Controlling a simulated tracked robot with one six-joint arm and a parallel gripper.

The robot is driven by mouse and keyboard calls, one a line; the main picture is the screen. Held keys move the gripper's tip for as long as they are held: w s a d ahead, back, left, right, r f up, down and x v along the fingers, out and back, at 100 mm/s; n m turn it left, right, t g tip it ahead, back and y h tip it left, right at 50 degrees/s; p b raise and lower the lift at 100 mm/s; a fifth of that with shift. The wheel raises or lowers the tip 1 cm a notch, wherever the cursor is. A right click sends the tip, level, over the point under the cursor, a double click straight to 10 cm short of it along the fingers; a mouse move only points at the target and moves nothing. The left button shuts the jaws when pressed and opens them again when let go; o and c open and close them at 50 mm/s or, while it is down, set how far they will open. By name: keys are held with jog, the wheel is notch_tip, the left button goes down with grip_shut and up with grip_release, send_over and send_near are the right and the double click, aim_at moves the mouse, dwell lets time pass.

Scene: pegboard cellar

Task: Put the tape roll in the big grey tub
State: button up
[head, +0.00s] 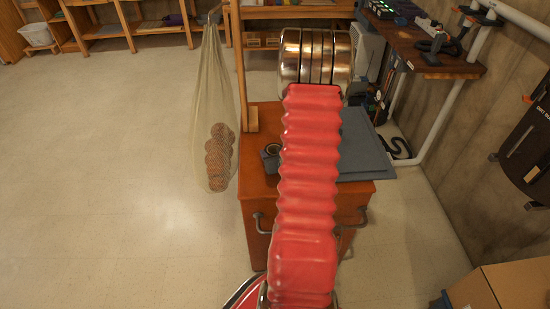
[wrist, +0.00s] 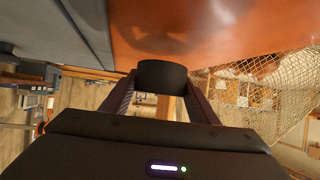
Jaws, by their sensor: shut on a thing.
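The tape roll (wrist: 162,75) is a short black cylinder between the fingertips of my gripper (wrist: 163,82) in the wrist view. My gripper is shut on it, close to the orange top of a cabinet (wrist: 210,30). I cannot tell whether the roll touches that top. In the head view a dark ring, probably the tape roll (head: 272,149), shows at the left edge of my red arm, which hides most of my gripper. I see no clear big grey tub.
A grey mat (head: 362,146) lies on the right of the orange cabinet (head: 258,190). A hanging net of brown balls (head: 212,120) is close on its left. A dark bench (head: 425,50) stands back right, a cardboard box (head: 510,288) front right. The left floor is clear.

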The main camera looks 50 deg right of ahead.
jog(key=shift+f, duration=1.65)
jog(key=o, duration=1.1)
jog(key=shift+f, duration=0.1)
jog(key=v, duration=1.1)
jog(key=shift+s+a+r, duration=0.1)
jog(key=shift+s+r, duration=0.2)
